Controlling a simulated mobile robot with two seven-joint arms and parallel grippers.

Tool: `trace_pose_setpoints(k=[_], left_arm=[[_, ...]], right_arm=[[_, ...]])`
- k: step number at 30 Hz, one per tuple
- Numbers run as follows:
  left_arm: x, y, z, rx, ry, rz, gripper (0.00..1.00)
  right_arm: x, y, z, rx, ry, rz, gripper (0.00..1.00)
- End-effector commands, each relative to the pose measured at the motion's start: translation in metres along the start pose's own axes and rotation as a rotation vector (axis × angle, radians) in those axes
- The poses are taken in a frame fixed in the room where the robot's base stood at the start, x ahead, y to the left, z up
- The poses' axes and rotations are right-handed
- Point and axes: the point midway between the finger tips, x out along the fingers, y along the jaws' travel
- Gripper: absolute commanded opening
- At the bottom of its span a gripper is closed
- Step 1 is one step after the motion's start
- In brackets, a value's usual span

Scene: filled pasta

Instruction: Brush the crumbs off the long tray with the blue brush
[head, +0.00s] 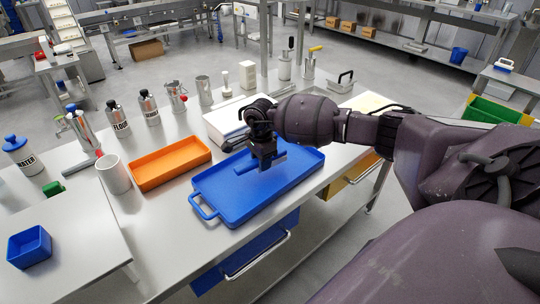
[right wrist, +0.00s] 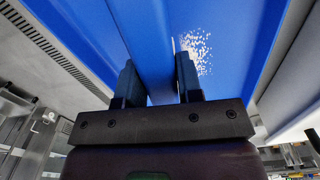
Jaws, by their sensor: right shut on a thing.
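The long blue tray (head: 225,205), with a loop handle at its near left end, lies on the steel table. My right gripper (head: 265,163) is over the middle of the tray. It is shut on the blue brush (head: 243,169), which also shows between the two fingers in the right wrist view (right wrist: 150,45). A patch of white crumbs (right wrist: 197,50) lies on blue tray surface beside the right finger in that view. In the head view I cannot make out the crumbs. Whether the bristles touch the tray is hidden. My left gripper is not in view.
An orange tray (head: 168,165) lies left of the blue tray, beside a white mug (head: 114,174). Flour bottles (head: 118,119) and metal canisters stand behind. A white box (head: 228,119) is close behind my gripper. A blue bin (head: 30,246) stands at the near left.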

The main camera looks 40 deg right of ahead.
Motion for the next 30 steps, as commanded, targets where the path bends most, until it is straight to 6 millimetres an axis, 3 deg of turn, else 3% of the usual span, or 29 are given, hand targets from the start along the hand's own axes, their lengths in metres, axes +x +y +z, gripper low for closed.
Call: trace_pose_setpoints(k=[12,30], left_arm=[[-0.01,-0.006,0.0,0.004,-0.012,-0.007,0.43],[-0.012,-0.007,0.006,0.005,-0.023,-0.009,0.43]], right_arm=[[-0.04,0.001,-0.004,0.009,0.0,-0.004,0.11],[-0.042,0.002,-0.004,0.011,0.0,-0.001,0.11]])
